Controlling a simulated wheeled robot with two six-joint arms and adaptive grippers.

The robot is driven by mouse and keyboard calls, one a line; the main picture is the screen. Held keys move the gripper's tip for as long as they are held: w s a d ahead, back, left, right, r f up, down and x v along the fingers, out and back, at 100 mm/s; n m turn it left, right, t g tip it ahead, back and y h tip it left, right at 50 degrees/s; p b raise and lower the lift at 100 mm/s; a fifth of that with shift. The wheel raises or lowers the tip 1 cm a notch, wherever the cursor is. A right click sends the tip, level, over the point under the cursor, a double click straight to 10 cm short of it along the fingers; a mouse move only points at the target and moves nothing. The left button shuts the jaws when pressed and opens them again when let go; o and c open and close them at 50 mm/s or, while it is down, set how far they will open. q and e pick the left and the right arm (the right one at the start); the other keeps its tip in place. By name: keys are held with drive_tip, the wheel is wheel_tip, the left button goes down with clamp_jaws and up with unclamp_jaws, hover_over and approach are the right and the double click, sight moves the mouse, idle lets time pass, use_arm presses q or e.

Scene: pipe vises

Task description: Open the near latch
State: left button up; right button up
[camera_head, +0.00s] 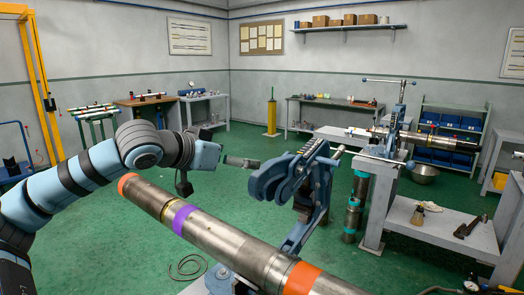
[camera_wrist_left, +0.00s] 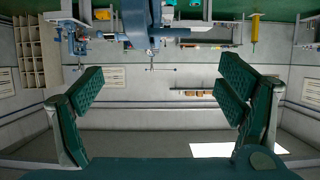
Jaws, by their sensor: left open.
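The near pipe vise (camera_head: 305,185) is blue and stands in the middle of the head view, its dark blue upper part with hooked jaws tilted to the left. I cannot pick out its latch with certainty. A long steel pipe (camera_head: 225,240) with orange and purple bands runs along the vise's left side and front. My left gripper (camera_head: 240,162) is to the left of the vise's upper part, apart from it. In the left wrist view its two green-padded fingers (camera_wrist_left: 160,95) are wide apart with nothing between them. Blue vise parts (camera_wrist_left: 140,22) show beyond at the top edge.
A second blue vise (camera_head: 390,135) holding a pipe stands on a grey bench at the back right. A lower shelf (camera_head: 435,222) there carries a brush and a dark tool. Workbenches line the walls. The green floor (camera_head: 100,245) at left is mostly clear.

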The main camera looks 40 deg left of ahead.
sight(264, 168)
use_arm(q)
drive_tip(key=p+x, duration=0.7)
drive_tip(key=x, duration=0.2)
drive_tip(key=shift+w+r, duration=0.15)
drive_tip(key=shift+w+f, duration=0.45)
drive_tip(key=shift+w, duration=0.15)
use_arm(e)
wheel_tip(264, 168, up, 9)
drive_tip(key=shift+w, duration=0.25)
